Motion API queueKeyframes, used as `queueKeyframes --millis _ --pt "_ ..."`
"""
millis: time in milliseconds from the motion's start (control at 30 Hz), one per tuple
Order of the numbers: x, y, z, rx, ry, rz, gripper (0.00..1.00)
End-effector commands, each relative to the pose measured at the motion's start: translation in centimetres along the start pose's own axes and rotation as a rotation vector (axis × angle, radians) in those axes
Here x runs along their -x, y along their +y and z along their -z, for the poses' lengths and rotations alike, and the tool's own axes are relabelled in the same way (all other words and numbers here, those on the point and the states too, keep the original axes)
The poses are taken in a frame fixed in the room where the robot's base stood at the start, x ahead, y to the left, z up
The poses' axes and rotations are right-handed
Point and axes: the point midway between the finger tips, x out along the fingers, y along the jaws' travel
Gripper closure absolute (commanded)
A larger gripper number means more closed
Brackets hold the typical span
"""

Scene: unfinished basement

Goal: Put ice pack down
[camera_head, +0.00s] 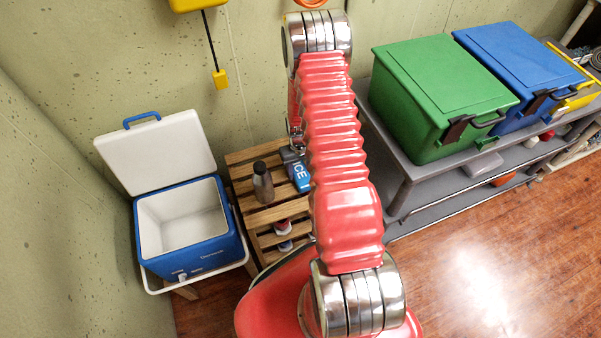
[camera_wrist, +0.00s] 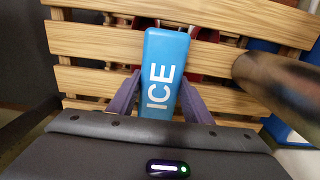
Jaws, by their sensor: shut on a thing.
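The blue ice pack (camera_head: 301,175) with white "ICE" lettering is over the slatted wooden rack (camera_head: 245,155), partly hidden by my arm. In the wrist view the ice pack (camera_wrist: 168,52) is between the two purple fingers of my gripper (camera_wrist: 160,98), which is shut on it. The rack's slats (camera_wrist: 85,45) lie behind the pack in that view. I cannot tell whether the pack touches them. In the head view my gripper is mostly hidden behind my arm.
A dark bottle (camera_head: 263,184) stands on the rack just left of the pack; it also shows in the wrist view (camera_wrist: 275,82). An open, empty blue cooler (camera_head: 208,257) stands left. Green (camera_head: 440,95) and blue (camera_head: 520,70) bins sit on a grey shelf (camera_head: 403,165) at right.

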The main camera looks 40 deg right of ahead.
Motion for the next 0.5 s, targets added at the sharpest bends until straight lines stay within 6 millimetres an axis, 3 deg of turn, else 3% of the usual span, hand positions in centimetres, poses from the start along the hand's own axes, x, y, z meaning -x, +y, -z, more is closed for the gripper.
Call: queueKeyframes --millis 233,500 --pt "0.03 0.02 0.04 0.0 0.001 0.0 0.92" --pt "0.34 0.03 0.06 0.0 0.001 0.0 0.92"
